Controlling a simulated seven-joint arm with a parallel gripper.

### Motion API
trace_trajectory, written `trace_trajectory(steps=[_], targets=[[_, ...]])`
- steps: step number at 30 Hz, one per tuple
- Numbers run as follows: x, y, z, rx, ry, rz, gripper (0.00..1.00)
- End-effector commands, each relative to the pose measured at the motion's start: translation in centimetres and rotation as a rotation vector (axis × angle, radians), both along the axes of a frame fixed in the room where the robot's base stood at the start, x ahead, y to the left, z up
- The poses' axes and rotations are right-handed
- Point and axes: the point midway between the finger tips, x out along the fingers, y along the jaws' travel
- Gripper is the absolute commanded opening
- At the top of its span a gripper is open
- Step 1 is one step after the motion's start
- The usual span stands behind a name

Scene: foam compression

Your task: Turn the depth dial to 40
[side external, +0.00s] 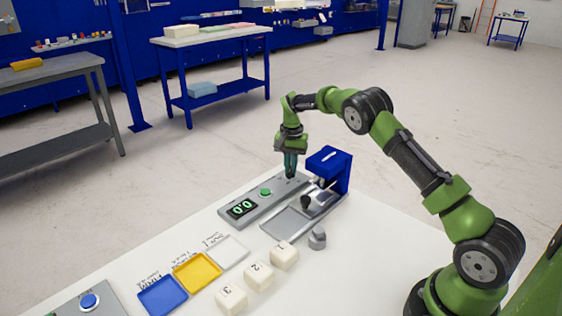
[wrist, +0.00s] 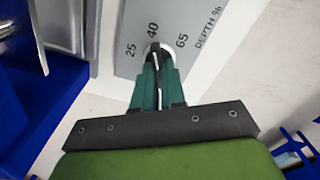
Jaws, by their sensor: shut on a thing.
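The depth dial (wrist: 155,47) sits on a grey panel (wrist: 140,12) marked 25, 40 and 65 with "DEPTH %" in the wrist view. My gripper (wrist: 159,70) is shut on the dial, its green fingers on either side of it. The visible end of the dial's dark grip lies just below the 40 mark and seems to face it; the fingers cover much of the rest. In the side view my gripper (side external: 291,175) points down at the far end of the grey control panel (side external: 258,213), and the dial is hidden there.
The panel has a lit display (side external: 241,208) reading 0.0 and a green button (side external: 265,192). A blue press (side external: 335,168) stands close to the right of my gripper. White blocks (side external: 258,275), a grey knobbed weight (side external: 317,238) and coloured trays (side external: 197,272) lie nearer the camera.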

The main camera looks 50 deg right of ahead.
Motion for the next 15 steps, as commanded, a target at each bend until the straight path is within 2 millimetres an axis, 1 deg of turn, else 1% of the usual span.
trace_trajectory(steps=[13, 14, 15], targets=[[0.00, -0.02, 0.20, 0.000, -0.001, 0.007, 0.00], [0.00, -0.02, 0.21, 0.000, -0.001, 0.007, 0.12], [0.00, -0.02, 0.21, 0.000, -0.001, 0.007, 0.18]])
